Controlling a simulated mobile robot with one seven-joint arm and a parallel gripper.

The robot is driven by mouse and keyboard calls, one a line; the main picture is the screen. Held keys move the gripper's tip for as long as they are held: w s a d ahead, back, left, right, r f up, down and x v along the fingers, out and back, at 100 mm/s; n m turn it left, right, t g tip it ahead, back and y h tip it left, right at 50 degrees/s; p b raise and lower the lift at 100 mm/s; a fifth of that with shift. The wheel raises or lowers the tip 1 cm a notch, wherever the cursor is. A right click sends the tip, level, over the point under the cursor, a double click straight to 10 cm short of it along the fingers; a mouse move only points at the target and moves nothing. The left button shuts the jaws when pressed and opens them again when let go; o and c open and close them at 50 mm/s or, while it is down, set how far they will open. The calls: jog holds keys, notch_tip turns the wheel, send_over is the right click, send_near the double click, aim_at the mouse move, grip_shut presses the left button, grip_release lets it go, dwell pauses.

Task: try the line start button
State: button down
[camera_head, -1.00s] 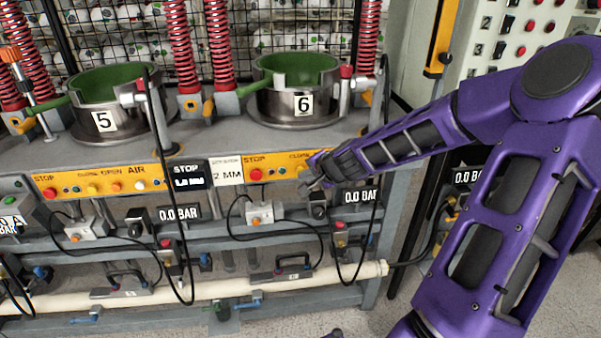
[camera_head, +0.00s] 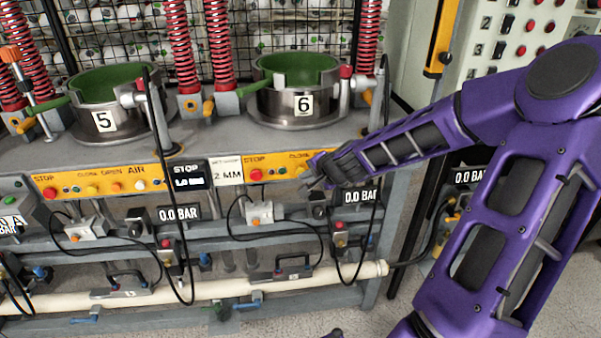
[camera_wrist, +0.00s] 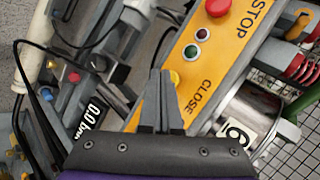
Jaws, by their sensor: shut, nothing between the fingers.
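My gripper (camera_head: 308,182) is shut and empty at the right end of the yellow control panel (camera_head: 277,171) under press 6. In the wrist view my fingertips (camera_wrist: 160,72) are at the panel's CLOSE end, beside a small yellow button (camera_wrist: 174,78). Whether they touch it I cannot tell. No label reading line start is legible. My gripper hides the panel's right end in the head view.
Press 6 (camera_head: 298,110) and press 5 (camera_head: 101,119) stand on the bench above the panels. Black hoses hang in front of the frame. A pressure display (camera_head: 361,196) is just below my gripper. A switch cabinet (camera_head: 507,50) stands at the back right.

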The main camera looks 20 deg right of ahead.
jog(key=shift+s+a, duration=0.1)
jog(key=shift+s, duration=0.25)
jog(key=shift+s+a+p, duration=0.2)
jog(key=shift+s+a, duration=0.05)
jog(key=shift+s, duration=0.55)
jog(key=shift+s+a+p, duration=0.2)
jog(key=shift+s+a, duration=0.05)
jog(key=shift+s, duration=0.55)
jog(key=shift+s+a+p, duration=0.2)
jog(key=shift+s+a, duration=0.05)
jog(key=shift+s, duration=0.55)
